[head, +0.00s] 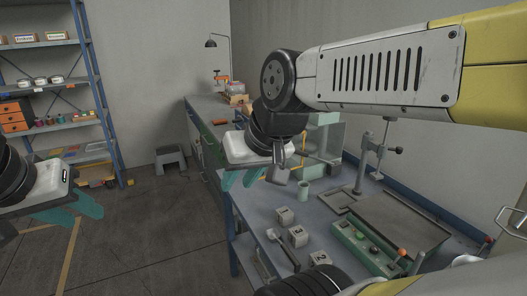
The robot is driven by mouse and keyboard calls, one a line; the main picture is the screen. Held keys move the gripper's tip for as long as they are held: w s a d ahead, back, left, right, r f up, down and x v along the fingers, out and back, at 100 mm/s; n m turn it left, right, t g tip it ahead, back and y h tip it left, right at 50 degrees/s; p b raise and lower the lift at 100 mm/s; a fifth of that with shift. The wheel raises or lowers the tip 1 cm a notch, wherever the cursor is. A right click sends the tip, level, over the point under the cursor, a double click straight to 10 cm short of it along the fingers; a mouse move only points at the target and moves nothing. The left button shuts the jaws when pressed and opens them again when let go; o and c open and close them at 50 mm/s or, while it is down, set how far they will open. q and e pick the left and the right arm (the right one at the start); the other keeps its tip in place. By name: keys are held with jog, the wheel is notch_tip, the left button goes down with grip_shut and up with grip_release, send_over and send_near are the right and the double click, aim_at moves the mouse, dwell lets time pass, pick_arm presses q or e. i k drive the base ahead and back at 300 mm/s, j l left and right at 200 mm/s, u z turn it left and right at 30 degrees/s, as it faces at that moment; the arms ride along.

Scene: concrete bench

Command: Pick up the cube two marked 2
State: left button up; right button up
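Three pale grey cubes stand on the blue-grey bench (262,212): a far cube (284,216), a middle cube (298,236) and a near cube (319,259). Each has a dark mark, but the marks are too small to read surely, so I cannot tell which is the cube marked 2. My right gripper (241,179) is above the bench's left edge, up and left of the cubes. Its teal fingers are apart and empty. My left gripper (76,212) is at the far left over the floor, well away from the bench, with its teal fingers apart and empty.
A green cup (303,190) stands behind the cubes. A green box with coloured knobs (364,248), a grey tray (403,222) and a stand with a column (369,165) are to their right. A dark-handled tool (284,251) lies left of the near cube.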

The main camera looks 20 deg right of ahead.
aim_at(321, 258)
jog(key=z, duration=1)
